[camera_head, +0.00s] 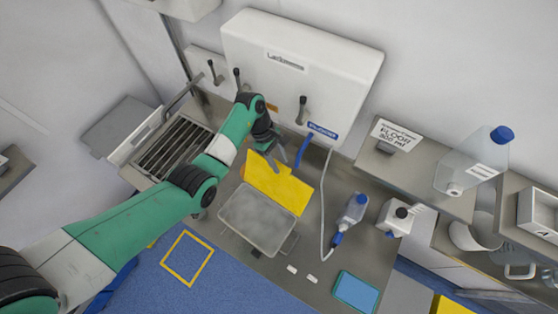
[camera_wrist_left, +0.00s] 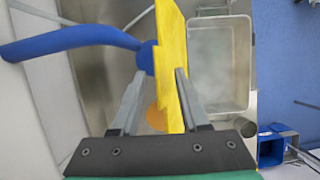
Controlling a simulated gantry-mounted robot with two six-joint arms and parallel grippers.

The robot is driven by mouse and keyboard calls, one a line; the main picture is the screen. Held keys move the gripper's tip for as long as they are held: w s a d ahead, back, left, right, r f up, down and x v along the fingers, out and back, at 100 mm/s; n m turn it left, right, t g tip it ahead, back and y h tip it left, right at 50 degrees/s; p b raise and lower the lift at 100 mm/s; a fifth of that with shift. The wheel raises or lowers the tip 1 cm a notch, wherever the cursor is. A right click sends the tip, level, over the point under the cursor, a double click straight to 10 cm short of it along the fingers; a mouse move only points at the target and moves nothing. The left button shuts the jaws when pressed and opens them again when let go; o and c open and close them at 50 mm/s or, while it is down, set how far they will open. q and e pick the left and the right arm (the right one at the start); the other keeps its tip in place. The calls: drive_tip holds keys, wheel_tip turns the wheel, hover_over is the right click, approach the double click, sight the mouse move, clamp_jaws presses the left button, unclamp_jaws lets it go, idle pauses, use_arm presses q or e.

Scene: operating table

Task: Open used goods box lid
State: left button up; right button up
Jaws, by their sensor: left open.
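The used goods box is a grey, shallow box (camera_head: 258,217) on the steel bench in the middle of the head view. Its yellow lid (camera_head: 281,185) stands raised at the box's far side, so the inside shows. The box (camera_wrist_left: 222,60) also shows in the left wrist view, with the yellow lid (camera_wrist_left: 172,50) seen nearly edge-on. My left gripper (camera_head: 273,160) is at the lid's far upper edge. In the wrist view its two fingers (camera_wrist_left: 155,100) are apart, one on each side of the lid. My right gripper is not in view.
A white wall unit (camera_head: 300,60) with levers stands close behind the lid. A blue handle or hose (camera_head: 303,150) is beside the gripper. A bottle (camera_head: 352,210) and a blue tray (camera_head: 356,290) are at right. A slotted rack (camera_head: 172,148) is at left.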

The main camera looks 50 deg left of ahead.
use_arm(q)
clamp_jaws()
idle(1.4)
